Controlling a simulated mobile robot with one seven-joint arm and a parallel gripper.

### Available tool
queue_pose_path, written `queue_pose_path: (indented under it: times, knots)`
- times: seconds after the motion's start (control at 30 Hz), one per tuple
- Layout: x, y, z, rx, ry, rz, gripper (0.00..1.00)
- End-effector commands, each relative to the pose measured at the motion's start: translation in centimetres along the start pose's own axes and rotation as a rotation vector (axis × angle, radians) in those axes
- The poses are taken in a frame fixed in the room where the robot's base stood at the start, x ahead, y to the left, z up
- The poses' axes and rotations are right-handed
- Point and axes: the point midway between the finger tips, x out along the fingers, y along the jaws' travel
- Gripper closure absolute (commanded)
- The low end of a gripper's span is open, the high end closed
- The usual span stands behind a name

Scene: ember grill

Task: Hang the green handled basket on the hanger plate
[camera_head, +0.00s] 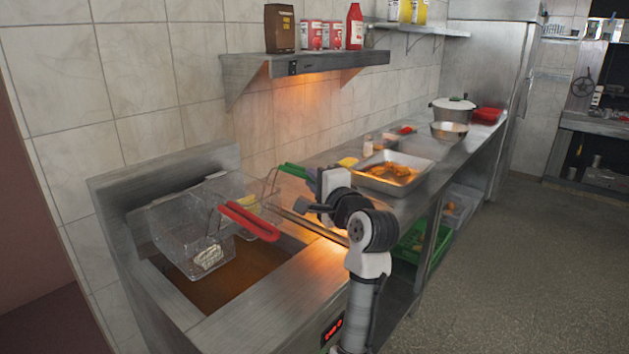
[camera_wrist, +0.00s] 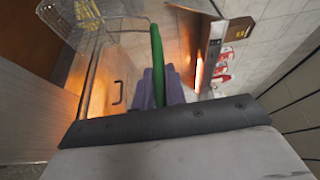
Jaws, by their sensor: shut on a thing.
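The green handle (camera_head: 294,171) of the wire basket is held in my gripper (camera_head: 314,178). In the wrist view the green handle (camera_wrist: 156,62) runs up between the purple fingers (camera_wrist: 165,88). The green handled basket's wire body (camera_wrist: 112,9) shows at the top left there, with pale food inside. In the head view its body is partly hidden behind the red handled basket (camera_head: 182,237); I cannot tell its exact height over the oil. The hanger plate appears to be the upright metal back panel (camera_head: 120,197) of the fryer, left of my gripper.
The red handled basket, its handle (camera_head: 248,221) pointing right, is over the fryer oil (camera_head: 232,277), close to the green one. A heated shelf (camera_head: 335,62) with several packages overhangs the counter. A tray of fried food (camera_head: 392,178) stands just right of my gripper.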

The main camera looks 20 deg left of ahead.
Motion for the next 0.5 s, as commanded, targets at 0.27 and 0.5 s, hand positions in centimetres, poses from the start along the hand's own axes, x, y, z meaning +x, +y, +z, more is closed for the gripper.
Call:
queue_pose_path:
  times: [0.27,0.5]
  knots:
    - [0.0,0.5,0.0,0.0,0.0,-0.004,1.0]
    - [-0.1,1.1,0.0,0.0,0.0,-0.004,1.0]
